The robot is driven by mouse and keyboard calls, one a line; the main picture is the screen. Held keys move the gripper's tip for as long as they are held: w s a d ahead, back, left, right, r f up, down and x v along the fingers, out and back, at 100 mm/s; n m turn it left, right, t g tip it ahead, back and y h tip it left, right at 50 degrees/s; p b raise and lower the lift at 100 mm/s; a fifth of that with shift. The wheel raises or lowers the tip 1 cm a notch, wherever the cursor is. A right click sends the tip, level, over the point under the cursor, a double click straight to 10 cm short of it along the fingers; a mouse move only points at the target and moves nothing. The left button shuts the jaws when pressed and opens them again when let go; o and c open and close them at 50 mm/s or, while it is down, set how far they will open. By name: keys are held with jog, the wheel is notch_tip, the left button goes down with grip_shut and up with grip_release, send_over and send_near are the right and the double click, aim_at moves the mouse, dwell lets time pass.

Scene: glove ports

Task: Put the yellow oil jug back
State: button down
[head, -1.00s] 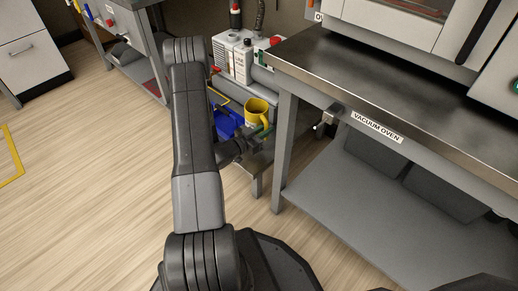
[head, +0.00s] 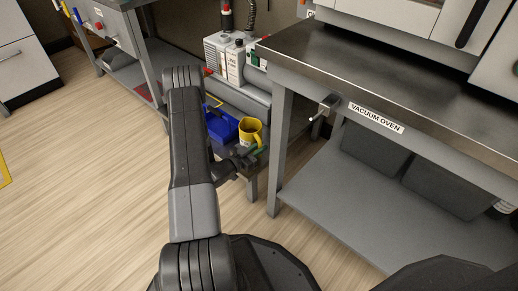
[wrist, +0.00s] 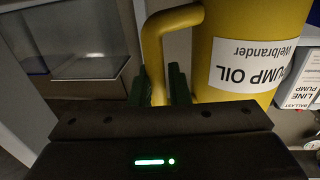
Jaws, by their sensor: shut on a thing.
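The yellow oil jug (head: 250,130) is by the low shelf between the benches in the head view, beside a blue container (head: 221,125). In the wrist view the jug (wrist: 225,25) fills the top right, its "PUMP OIL" label upside down. My gripper (head: 252,155) is at the jug's handle. In the wrist view my gripper's dark green fingers (wrist: 166,88) are shut on the handle, one on each side. Whether the jug's base touches the shelf is hidden.
A white pump (head: 224,58) stands behind the jug. The vacuum oven bench (head: 375,118) is close on the right, with a valve handle (head: 324,107) sticking out from its edge and a leg (head: 281,150) near the jug. Open wooden floor lies to the left.

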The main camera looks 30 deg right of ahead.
jog(key=shift+f, duration=0.1)
jog(key=c, duration=1.4)
grip_release()
jog(key=shift+o, duration=0.2)
jog(key=shift+a+r, duration=0.15)
jog(key=shift+r, duration=0.05)
jog(key=p+v, duration=0.4)
jog(key=v, duration=0.7)
jog(key=shift+a, duration=0.4)
jog(key=shift+s, duration=0.15)
